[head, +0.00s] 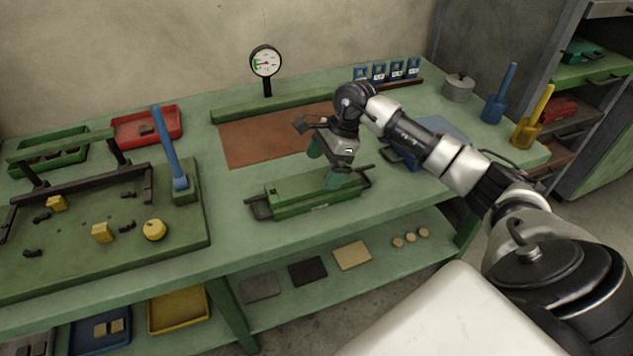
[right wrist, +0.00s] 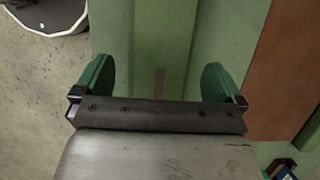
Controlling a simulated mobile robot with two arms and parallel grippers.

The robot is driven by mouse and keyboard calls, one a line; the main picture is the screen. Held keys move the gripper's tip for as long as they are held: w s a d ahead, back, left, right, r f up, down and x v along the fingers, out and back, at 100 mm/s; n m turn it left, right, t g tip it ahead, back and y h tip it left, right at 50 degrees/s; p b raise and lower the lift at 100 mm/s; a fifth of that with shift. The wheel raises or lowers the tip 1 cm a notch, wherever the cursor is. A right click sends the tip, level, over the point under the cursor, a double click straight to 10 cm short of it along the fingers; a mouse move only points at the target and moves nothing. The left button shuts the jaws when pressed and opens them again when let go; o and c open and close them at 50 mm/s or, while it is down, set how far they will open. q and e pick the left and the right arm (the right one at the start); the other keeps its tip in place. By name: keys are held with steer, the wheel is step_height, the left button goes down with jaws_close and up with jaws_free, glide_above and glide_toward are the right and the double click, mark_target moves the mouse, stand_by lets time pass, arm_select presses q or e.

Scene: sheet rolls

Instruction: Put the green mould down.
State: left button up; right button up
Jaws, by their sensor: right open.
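The green mould (head: 300,194), a long block with a dark handle at each end, rests on the green bench near its front edge. My right gripper (head: 325,165) is above the mould's right half, with its green fingers apart. In the right wrist view, the open fingers (right wrist: 158,82) stand on either side of a green surface with a narrow slot, which looks like the mould (right wrist: 165,45). I cannot tell whether a finger touches it. My left gripper is not in view.
A brown mat (head: 260,143) lies behind the mould, below a dial gauge (head: 266,62). A green plate with a blue lever (head: 168,145) and yellow pieces is to the left. A red tray (head: 147,127) sits behind it. Blue and yellow tools (head: 533,122) stand at the right.

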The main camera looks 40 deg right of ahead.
steer(key=v, duration=0.5)
steer(key=shift+d+r, duration=0.1)
steer(key=shift+r, duration=0.2)
steer(key=shift+s+f, duration=0.1)
